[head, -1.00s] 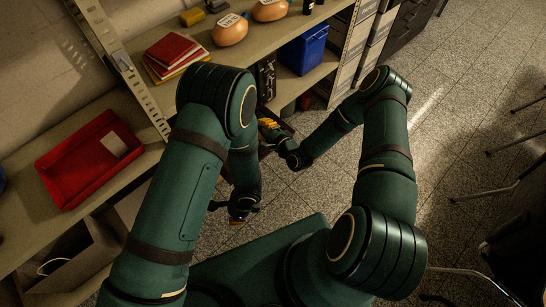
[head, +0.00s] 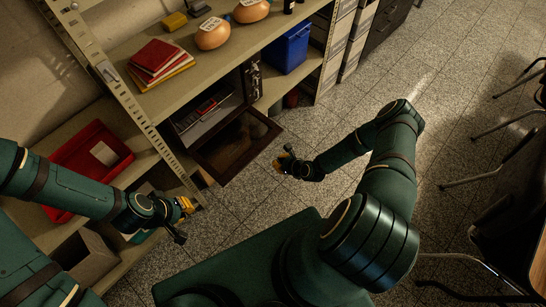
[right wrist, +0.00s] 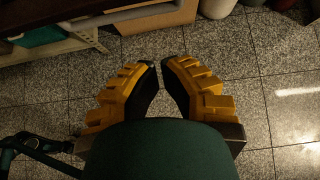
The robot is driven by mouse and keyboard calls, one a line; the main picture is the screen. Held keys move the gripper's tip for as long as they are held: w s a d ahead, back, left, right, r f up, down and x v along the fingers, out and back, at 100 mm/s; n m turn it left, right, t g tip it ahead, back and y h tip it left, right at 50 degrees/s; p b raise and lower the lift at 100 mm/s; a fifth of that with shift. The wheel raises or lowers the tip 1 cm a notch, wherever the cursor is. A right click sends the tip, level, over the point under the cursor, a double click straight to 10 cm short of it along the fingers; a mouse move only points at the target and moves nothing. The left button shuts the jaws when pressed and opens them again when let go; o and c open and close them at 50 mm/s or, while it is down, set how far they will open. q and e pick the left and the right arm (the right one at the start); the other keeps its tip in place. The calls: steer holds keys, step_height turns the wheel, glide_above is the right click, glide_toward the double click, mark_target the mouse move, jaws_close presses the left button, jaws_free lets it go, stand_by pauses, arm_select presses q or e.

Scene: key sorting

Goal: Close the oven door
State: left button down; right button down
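The oven (head: 207,108) is a dark box in the shelf unit in the head view, with something pale and red inside. Its dark glass-panelled door (head: 236,146) stands open, swung out over the floor. My right gripper (head: 281,163) is beside the door's outer right edge, with a visible gap between them. In the right wrist view, its yellow fingers (right wrist: 161,68) are apart with only floor between them. My left gripper (head: 184,218) is below and left of the door, by the shelf edge. Its finger opening is unclear in this view.
A metal shelf upright (head: 128,98) stands left of the oven. Chairs (head: 478,177) stand right. The middle floor is clear.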

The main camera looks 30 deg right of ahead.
steer(key=b+x, duration=0.2)
steer(key=x, duration=0.8)
steer(key=shift+s+r, duration=0.2)
steer(key=shift+r, duration=2.15)
steer(key=shift+r, duration=0.1)
